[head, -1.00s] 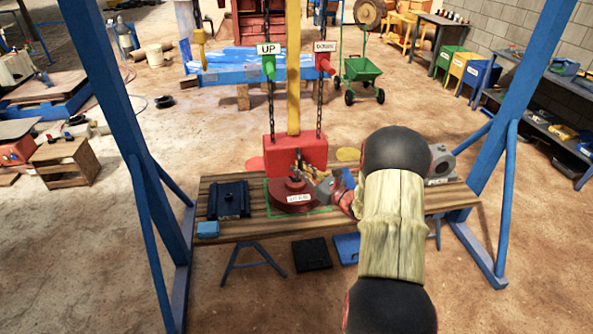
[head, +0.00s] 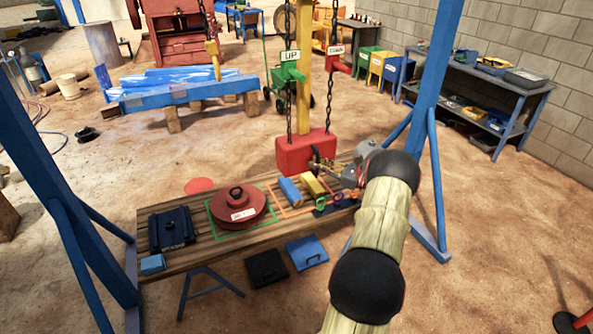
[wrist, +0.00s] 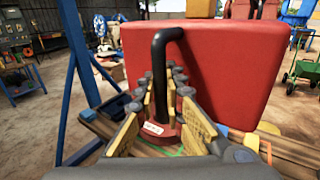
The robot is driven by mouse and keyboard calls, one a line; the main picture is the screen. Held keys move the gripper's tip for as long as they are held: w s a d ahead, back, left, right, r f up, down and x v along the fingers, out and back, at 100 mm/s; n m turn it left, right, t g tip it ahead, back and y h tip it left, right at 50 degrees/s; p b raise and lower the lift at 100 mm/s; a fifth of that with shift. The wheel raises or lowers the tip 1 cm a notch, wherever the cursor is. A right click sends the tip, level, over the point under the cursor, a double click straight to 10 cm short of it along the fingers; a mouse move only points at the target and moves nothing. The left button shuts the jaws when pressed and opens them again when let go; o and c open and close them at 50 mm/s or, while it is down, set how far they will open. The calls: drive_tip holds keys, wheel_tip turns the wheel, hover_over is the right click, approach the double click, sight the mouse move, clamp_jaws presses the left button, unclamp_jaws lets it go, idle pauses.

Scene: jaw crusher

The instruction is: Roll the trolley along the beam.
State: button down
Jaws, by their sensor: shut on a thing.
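A red block (head: 303,153) hangs at the foot of a yellow upright bar (head: 304,60), between two chains. A green UP handle (head: 290,68) and a red DOWN handle (head: 338,58) show higher up. My gripper (head: 325,165) is at the block's right side. In the wrist view the red block (wrist: 225,75) fills the middle, and my gripper (wrist: 172,92) is shut on a bent black handle (wrist: 159,72) in front of it. The overhead beam and the top of the bar are out of frame.
A wooden bench (head: 190,255) below carries a dark red disc (head: 240,208), a dark blue fixture (head: 170,230), a blue block (head: 290,190) and a yellow block (head: 312,185). Blue frame legs stand left (head: 70,210) and right (head: 436,110).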

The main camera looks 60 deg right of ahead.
drive_tip(key=shift+s+d+f, duration=0.1)
drive_tip(key=shift+s+d, duration=0.5)
drive_tip(key=shift+d, duration=0.3)
drive_tip(key=shift+s+d, duration=0.55)
drive_tip(key=shift+d, duration=0.35)
drive_tip(key=c, duration=1.9)
unclamp_jaws()
drive_tip(key=shift+s, duration=0.1)
drive_tip(key=s, duration=1.1)
drive_tip(key=shift+s+d, duration=0.25)
drive_tip(key=shift+s, duration=0.15)
